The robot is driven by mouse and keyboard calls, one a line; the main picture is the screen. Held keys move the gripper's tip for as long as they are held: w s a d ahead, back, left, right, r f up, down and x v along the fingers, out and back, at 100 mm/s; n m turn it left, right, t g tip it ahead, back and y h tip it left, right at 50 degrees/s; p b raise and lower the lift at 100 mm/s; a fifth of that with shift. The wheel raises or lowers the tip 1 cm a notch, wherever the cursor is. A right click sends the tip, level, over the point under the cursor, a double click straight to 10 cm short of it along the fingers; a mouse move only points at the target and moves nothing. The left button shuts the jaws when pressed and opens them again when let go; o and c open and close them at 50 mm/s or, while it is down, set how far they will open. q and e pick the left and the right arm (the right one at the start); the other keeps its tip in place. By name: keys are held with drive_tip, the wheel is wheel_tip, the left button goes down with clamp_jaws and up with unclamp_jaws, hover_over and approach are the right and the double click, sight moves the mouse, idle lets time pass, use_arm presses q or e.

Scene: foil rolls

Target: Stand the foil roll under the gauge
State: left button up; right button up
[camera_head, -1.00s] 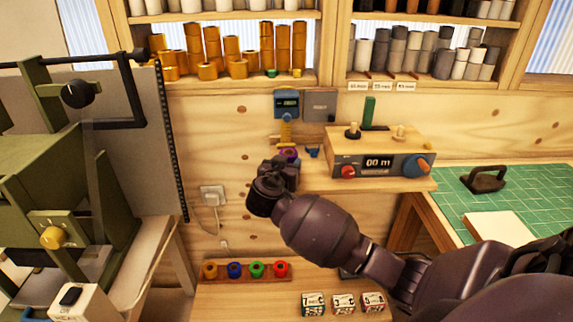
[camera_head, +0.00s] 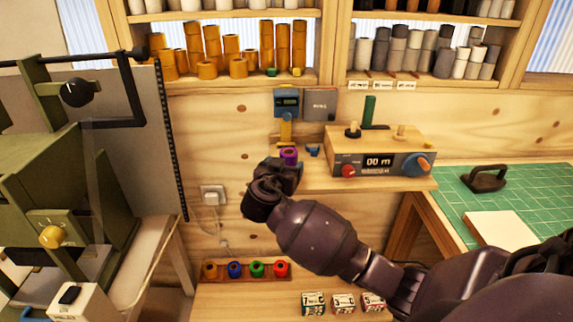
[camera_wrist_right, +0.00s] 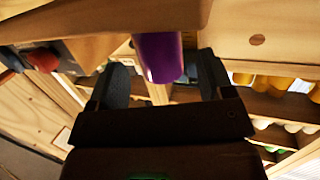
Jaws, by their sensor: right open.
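The purple foil roll (camera_head: 289,154) stands upright on the wooden ledge, below the orange arm (camera_head: 286,130) of the blue gauge (camera_head: 286,103) on the wall. Whether it touches the gauge arm is too small to tell. My right gripper (camera_head: 280,168) is just in front of and below the roll, and hides part of its lower side. In the right wrist view the gripper's two dark fingers (camera_wrist_right: 163,78) are spread apart. The purple roll (camera_wrist_right: 158,56) shows between and beyond them, not clasped. My left gripper is out of view.
A counter box (camera_head: 378,157) with red and blue knobs stands on the ledge right of the roll. A small blue item (camera_head: 314,151) sits close beside the roll. Below, a rack (camera_head: 245,272) holds coloured rolls. A green machine (camera_head: 50,185) fills the left.

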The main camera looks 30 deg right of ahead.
drive_tip(key=b+v, duration=0.1)
drive_tip(key=v, duration=0.8)
drive_tip(key=s+a+f+n+y, duration=0.1)
drive_tip(key=s+f+n+y, duration=0.35)
drive_tip(key=f, duration=0.55)
drive_tip(key=s+a+f+n+y, duration=0.1)
drive_tip(key=s+f+n+y, duration=0.35)
drive_tip(key=f, duration=0.55)
drive_tip(key=s+f+n+y, duration=0.1)
drive_tip(key=s+f, duration=0.2)
drive_tip(key=s, duration=0.3)
drive_tip(key=s+f+n+t+y, duration=0.1)
drive_tip(key=s+f+y, duration=0.1)
drive_tip(key=s+f, duration=0.2)
drive_tip(key=s, duration=0.3)
drive_tip(key=shift+d+f, duration=0.25)
